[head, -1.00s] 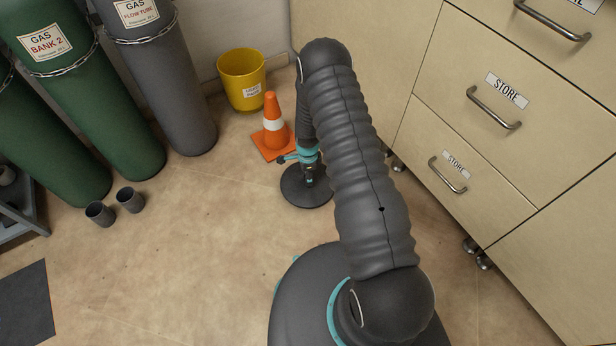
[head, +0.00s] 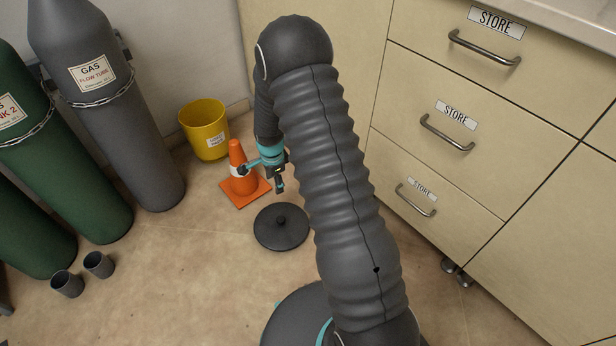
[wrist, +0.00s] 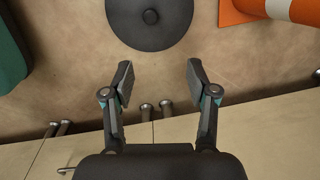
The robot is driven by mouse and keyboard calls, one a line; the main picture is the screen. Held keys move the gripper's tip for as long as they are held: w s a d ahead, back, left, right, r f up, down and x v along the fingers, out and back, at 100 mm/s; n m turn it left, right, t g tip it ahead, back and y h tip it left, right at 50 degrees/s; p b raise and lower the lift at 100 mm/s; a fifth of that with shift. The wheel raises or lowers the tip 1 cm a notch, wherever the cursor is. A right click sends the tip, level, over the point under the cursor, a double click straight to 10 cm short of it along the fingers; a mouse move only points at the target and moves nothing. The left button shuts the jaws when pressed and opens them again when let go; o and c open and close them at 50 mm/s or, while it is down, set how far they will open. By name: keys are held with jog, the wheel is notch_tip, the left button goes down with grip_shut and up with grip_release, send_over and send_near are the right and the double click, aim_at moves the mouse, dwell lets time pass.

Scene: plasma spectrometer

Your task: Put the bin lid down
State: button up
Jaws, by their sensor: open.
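The bin lid (head: 282,228) is a round dark disc with a small knob in its middle. It lies flat on the floor in the head view. In the wrist view the lid (wrist: 150,32) is at the top centre, beyond my fingertips. My gripper (head: 262,182) is above the floor, up and to the left of the lid in the head view, in front of the orange cone. In the wrist view my gripper (wrist: 158,78) has its fingers wide apart with nothing between them, clear of the lid.
An orange cone (head: 239,160) stands beside my gripper, with a yellow bin (head: 204,130) behind it. Gas cylinders (head: 110,110) stand at the left, with two grey cups (head: 84,274) on the floor. Drawers marked STORE (head: 440,150) line the right. Floor in front of the lid is clear.

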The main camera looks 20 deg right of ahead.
jog(key=s+r+n+t, duration=0.1)
jog(key=s+r+n, duration=0.35)
jog(key=r, duration=0.85)
jog(key=s+r+n+t, duration=0.1)
jog(key=s+r+n, duration=0.3)
jog(key=r, duration=1)
jog(key=s+r+n+t, duration=0.1)
jog(key=s+r+n, duration=0.3)
jog(key=s, duration=0.7)
jog(key=s+r+n+t, duration=0.1)
jog(key=s+r+n, duration=0.3)
jog(key=s, duration=0.7)
notch_tip(320, 180, up, 3)
jog(key=shift+s+f+t, duration=0.15)
jog(key=shift+s+t, duration=0.2)
jog(key=shift+t, duration=0.05)
jog(key=shift+d, duration=0.1)
